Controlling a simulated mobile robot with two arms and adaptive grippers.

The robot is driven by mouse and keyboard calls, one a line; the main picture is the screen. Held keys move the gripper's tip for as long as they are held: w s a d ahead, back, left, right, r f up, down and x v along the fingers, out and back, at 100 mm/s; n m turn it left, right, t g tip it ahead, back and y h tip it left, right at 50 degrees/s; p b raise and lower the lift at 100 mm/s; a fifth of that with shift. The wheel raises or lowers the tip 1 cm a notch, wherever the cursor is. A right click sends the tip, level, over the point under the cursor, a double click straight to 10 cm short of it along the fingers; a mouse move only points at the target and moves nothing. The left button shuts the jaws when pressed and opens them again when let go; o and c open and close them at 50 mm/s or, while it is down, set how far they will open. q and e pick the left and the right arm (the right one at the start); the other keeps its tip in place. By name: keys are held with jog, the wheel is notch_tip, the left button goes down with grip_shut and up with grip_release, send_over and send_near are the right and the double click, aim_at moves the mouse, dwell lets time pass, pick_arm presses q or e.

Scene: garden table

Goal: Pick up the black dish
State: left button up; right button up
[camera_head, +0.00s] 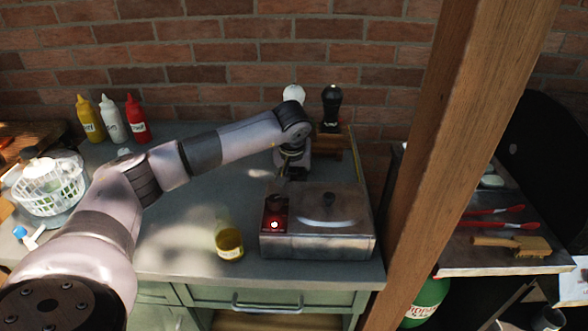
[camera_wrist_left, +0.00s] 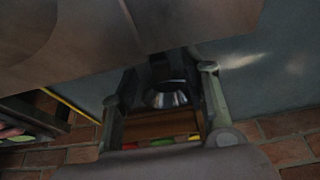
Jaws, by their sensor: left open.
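I cannot pick out a black dish for certain. In the wrist view a dark object with a shiny rounded metallic part (camera_wrist_left: 166,98) shows between the two fingers of my left gripper (camera_wrist_left: 160,85); I cannot tell whether they touch it. In the head view my left gripper (camera_head: 285,176) points down over the counter, just behind the left back corner of a metal cooker. It is open. My arm and gripper hide part of the counter there. My right gripper is not in view.
The metal cooker (camera_head: 318,241) has a lid and red-lit control. Behind the gripper, a black shaker (camera_head: 332,105) and white shaker (camera_head: 293,93) stand by a wooden rack (camera_head: 331,143). A yellow jar (camera_head: 229,244) is in front. A wooden post (camera_head: 450,130) rises at right.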

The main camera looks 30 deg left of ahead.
pick_arm(q)
jog(key=shift+x, duration=1.15)
grip_shut()
